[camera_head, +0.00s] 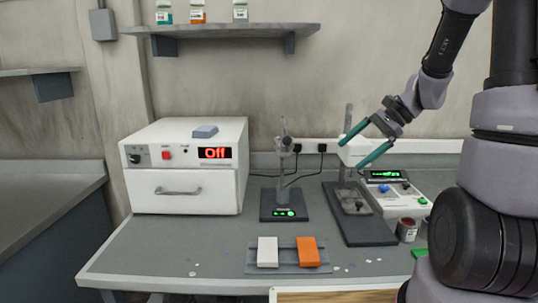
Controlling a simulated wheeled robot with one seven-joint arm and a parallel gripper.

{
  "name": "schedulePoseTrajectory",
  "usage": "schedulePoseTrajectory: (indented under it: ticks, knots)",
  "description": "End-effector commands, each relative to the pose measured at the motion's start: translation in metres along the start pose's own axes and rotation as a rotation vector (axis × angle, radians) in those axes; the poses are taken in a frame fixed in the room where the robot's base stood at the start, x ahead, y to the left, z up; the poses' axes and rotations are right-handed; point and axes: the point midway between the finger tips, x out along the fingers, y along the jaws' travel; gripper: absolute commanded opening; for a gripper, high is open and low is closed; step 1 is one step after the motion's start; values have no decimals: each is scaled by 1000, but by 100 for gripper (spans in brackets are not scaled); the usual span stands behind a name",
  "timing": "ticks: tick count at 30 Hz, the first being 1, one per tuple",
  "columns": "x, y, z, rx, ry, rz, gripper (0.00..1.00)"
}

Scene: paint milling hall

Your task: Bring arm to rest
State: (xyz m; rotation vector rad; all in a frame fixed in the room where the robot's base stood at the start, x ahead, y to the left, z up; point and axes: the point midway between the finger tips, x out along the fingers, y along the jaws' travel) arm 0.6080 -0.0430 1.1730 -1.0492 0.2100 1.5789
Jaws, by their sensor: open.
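My gripper (368,143) is at the end of my arm, which comes in from the right. Its two teal fingers are spread apart with nothing between them. It hangs in the air in front of or above the white-headed device on a stand (358,232) at the right of the bench. How far it is from that device is hard to tell. My arm is bent and covers the right part of the view.
The grey bench (200,262) holds a white oven (185,175) reading "Off", a small stand (284,205), a tray (287,269) with a white block (267,251) and an orange block (308,251), a control box (401,200) and a paint can (407,230). A shelf (222,29) with jars hangs above.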

Motion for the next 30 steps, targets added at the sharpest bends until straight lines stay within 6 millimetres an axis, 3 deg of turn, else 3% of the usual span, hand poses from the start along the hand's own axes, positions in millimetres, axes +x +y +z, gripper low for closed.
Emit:
schedulePoseTrajectory:
  ticks: [1, 6, 15, 22, 30]
  knots:
    - [-10, 2, 17, -75, 49, 19, 100]
    - [-38, 16, 60, -302, 219, 85, 100]
    - [-92, 44, 120, -678, 543, 127, 100]
    - [-122, 60, 145, -865, 729, 115, 100]
    - [-130, 64, 150, -908, 777, 109, 100]
